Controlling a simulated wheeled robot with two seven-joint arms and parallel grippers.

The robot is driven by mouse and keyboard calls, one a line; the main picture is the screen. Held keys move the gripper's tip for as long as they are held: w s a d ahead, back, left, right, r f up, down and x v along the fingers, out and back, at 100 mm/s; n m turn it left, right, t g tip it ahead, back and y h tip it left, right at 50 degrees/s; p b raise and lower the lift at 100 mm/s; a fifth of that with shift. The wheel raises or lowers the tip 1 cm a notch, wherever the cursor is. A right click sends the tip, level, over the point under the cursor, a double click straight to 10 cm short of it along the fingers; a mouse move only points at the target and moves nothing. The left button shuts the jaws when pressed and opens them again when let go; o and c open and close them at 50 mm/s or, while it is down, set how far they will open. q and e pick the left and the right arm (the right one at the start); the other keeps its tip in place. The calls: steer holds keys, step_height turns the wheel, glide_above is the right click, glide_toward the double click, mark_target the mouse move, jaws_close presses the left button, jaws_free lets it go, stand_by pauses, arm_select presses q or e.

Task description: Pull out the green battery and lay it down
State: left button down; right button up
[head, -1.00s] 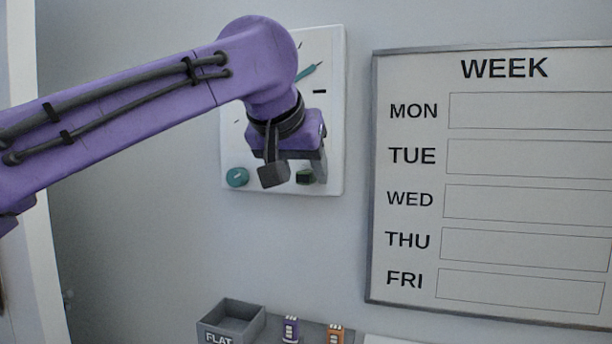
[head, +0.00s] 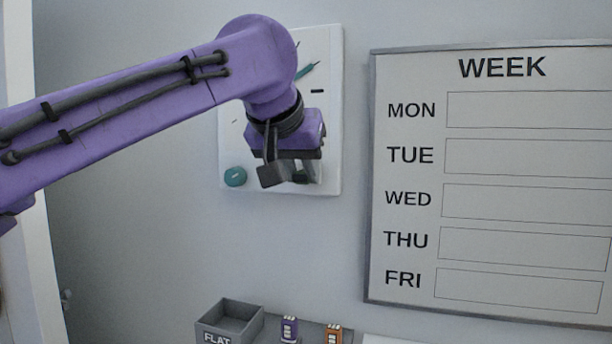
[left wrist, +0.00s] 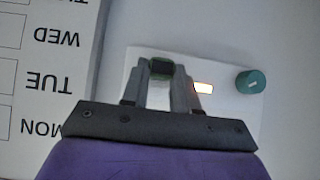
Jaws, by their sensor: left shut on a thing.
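The green battery (left wrist: 160,68) shows as a dark block with green edges between my fingertips in the left wrist view. A small dark green part of it (head: 300,177) shows beside a finger in the head view. My left gripper (head: 289,174) is at the lower part of the white wall panel (head: 331,150), shut on the battery. It also shows in the left wrist view (left wrist: 159,83). The fingers hide much of the battery, and I cannot tell how deep it sits in the panel. My right gripper is not in view.
A teal knob (head: 235,176) is left of the gripper on the panel, and a teal pointer (head: 308,69) is above. A WEEK board (head: 412,180) hangs to the right. Below are a grey FLAT bin (head: 232,318), a purple battery (head: 289,328) and an orange battery (head: 333,334).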

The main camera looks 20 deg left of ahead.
mark_target(301, 184)
arm_select(q)
steer(key=shift+s+f, duration=0.1)
steer(key=shift+s, duration=0.1)
steer(key=shift+s+b, duration=1.1)
steer(key=shift+s, duration=0.05)
steer(key=shift+s, duration=0.2)
steer(key=shift+s+f+b+v, duration=0.15)
steer(key=shift+b+v, duration=0.15)
steer(key=shift+v, duration=0.8)
steer(key=shift+s+f+b+v, duration=0.15)
steer(key=shift+b+v, duration=0.1)
steer(key=shift+v, duration=0.9)
steer(key=shift+a+f, duration=0.1)
steer(key=shift+a, duration=0.05)
